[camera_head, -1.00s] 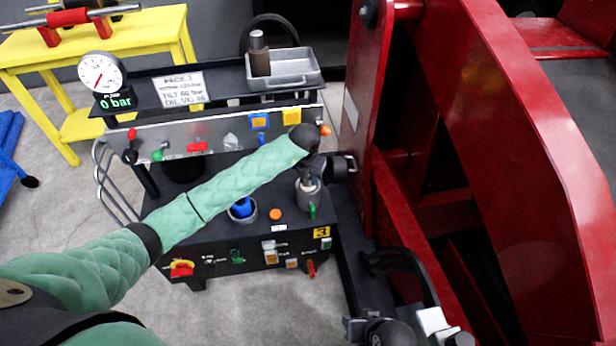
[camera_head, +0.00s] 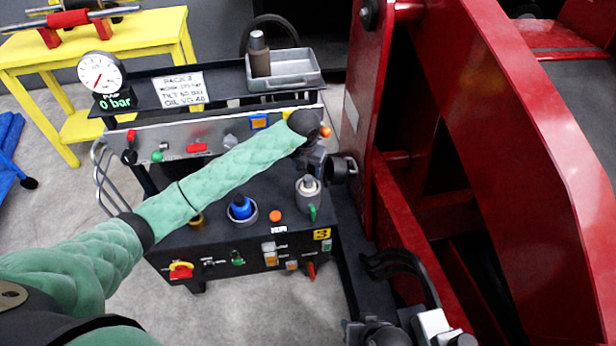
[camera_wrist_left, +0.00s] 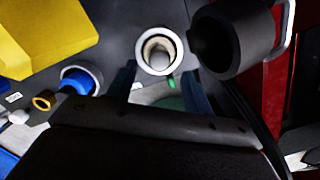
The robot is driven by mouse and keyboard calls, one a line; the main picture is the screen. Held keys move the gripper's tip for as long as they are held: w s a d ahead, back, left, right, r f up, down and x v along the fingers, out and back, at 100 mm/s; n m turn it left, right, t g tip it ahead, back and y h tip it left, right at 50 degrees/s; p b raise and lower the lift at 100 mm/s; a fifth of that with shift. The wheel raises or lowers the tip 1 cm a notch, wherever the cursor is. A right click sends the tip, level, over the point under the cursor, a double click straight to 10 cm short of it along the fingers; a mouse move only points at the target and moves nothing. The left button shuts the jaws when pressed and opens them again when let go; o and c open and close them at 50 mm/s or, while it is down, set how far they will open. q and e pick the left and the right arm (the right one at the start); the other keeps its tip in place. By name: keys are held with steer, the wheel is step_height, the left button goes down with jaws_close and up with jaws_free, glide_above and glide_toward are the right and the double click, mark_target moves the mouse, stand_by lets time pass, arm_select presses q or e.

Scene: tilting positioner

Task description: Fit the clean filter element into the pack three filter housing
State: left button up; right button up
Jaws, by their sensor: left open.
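The pack three filter housing (camera_head: 308,200) is a grey upright cup on the black unit beside the yellow "3" label. A pale filter element (camera_head: 308,184) stands in its mouth. In the wrist view the housing (camera_wrist_left: 140,61) is seen from above, with the white, ring-shaped element (camera_wrist_left: 158,50) and a grey core inside its rim. My left gripper (camera_wrist_left: 158,92) is open, its two dark fingers apart and empty near the housing. In the head view my left gripper (camera_head: 310,157) is largely hidden behind its wrist, above the housing.
A dark hollow cup (camera_head: 341,169) sits right of the housing; it looms close in the wrist view (camera_wrist_left: 232,42). A brown cylinder (camera_head: 259,58) stands in the grey tray (camera_head: 294,82). A blue cap (camera_head: 241,208) is left of the housing. The red machine (camera_head: 540,150) blocks the right.

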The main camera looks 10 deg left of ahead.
arm_select(q)
step_height(320, 180, up, 6)
steer(key=shift+s+b, duration=0.3)
steer(key=shift+s, duration=0.05)
arm_select(e)
step_height(320, 180, down, 4)
steer(key=shift+a, duration=0.15)
arm_select(q)
steer(key=shift+a, duration=0.1)
arm_select(e)
steer(key=shift+w+r, duration=0.1)
